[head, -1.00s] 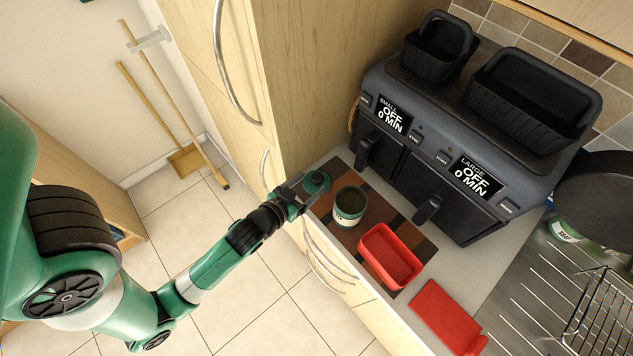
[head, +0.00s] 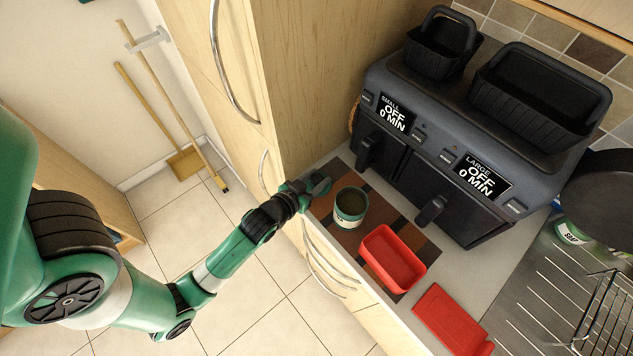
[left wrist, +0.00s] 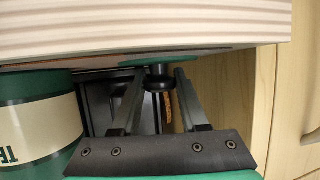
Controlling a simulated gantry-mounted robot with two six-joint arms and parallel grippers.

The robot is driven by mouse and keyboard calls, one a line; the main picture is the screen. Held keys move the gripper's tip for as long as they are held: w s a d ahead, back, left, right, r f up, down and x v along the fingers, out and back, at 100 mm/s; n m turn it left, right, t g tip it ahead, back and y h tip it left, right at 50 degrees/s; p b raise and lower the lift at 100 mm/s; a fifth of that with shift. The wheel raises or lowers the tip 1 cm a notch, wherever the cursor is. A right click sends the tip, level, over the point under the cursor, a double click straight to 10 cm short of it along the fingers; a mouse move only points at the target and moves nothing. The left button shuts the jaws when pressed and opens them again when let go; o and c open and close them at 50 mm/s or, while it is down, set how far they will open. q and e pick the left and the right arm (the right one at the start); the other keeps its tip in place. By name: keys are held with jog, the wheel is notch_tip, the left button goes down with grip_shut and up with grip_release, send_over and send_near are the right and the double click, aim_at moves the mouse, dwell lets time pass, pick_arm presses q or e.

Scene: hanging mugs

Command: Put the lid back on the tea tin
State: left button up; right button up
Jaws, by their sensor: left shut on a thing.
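The green tea tin (head: 348,208) stands open and upright on the striped mat (head: 425,244). It also shows at the left of the left wrist view (left wrist: 38,120), where the picture is upside down. The green lid (left wrist: 137,61) is left of the tin in the head view, close to the mat, knob side up. My left gripper (head: 313,186) is shut on the lid's black knob (left wrist: 158,78), one finger on each side. In the head view the gripper covers part of the lid. I cannot tell whether the lid touches the mat. My right gripper is out of view.
A red tray (head: 393,259) stands right of the tin, and a red board (head: 450,318) lies further right. The dark air fryer (head: 430,170) stands behind the tin. A tall wooden cabinet (head: 305,80) rises beside the lid. A metal drainer (head: 535,285) is at right.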

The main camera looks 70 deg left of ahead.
aim_at(317, 178)
pick_arm(q)
grip_shut()
notch_tip(317, 178, up, 5)
jog(key=p, duration=0.5)
